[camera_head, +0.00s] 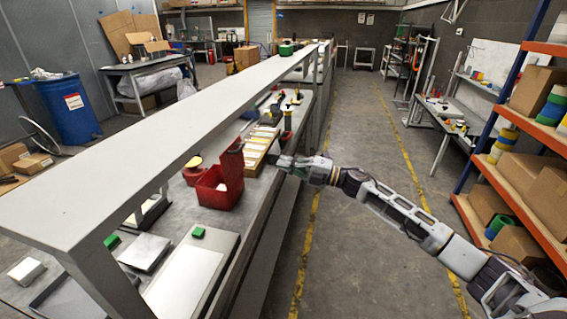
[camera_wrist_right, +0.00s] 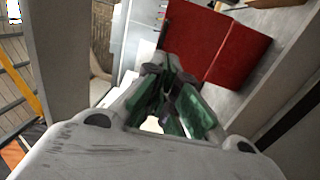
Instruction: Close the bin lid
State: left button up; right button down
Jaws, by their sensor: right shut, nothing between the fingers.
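A red bin (camera_head: 219,192) stands on the grey bench under the long shelf. Its red lid (camera_head: 232,165) is open and stands up from the bin's far right side. My right gripper (camera_head: 279,161) is to the right of the lid, over the bench edge, and apart from it. In the right wrist view my green-padded fingers (camera_wrist_right: 172,110) are shut and empty. Red panels of the bin and lid (camera_wrist_right: 215,45) show beyond them there; I cannot tell clearly which panel is which. My left gripper is not in view.
The long grey shelf (camera_head: 170,115) runs above the bench, left of the bin. A yellow tray row (camera_head: 259,147) and a dark bottle (camera_head: 287,121) are beyond the bin. A flat grey device (camera_head: 190,275) lies nearer. The aisle floor (camera_head: 345,240) is clear.

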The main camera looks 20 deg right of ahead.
aim_at(240, 150)
jog(key=p+x, duration=0.2)
jog(key=x, duration=0.8)
jog(key=shift+w+a+r, duration=0.15)
jog(key=shift+r, duration=0.05)
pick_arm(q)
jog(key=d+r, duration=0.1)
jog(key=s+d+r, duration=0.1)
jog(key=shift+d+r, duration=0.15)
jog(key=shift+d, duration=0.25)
pick_arm(e)
jog(key=shift+x, duration=1.15)
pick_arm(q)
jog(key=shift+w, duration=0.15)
pick_arm(e)
jog(key=shift+f, duration=0.1)
pick_arm(q)
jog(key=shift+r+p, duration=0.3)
jog(key=shift+p, duration=0.15)
pick_arm(e)
jog(key=shift+w, duration=0.1)
